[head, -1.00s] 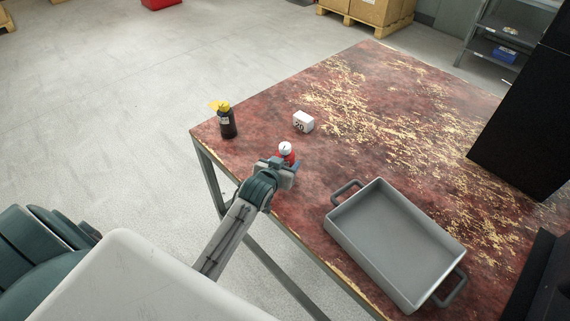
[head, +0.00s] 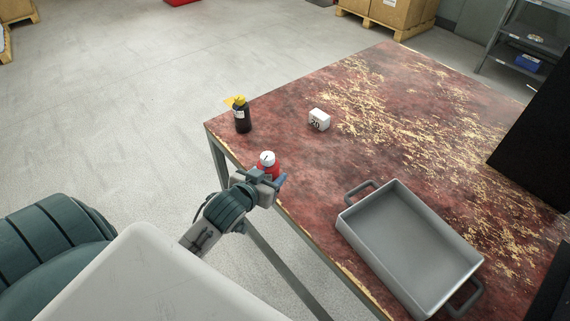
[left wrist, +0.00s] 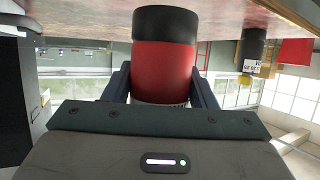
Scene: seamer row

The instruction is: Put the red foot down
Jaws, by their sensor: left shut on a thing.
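The red foot (head: 268,170) is a short red cylinder with a pale top; in the left wrist view it shows a red body (left wrist: 163,70) and a black end. My left gripper (head: 266,182) is shut on it, with one dark finger on each side in the left wrist view (left wrist: 163,85). The foot is held at the table's near left edge, black end toward the tabletop (head: 330,165). I cannot tell whether it touches the table. My right gripper is not in view.
A dark bottle with a yellow top (head: 242,115) stands near the table's left corner. A white block marked 20 (head: 319,119) stands right of it. A grey handled tray (head: 345,222) lies at the near right. A black box-like thing (head: 540,140) stands far right. Tabletop between is clear.

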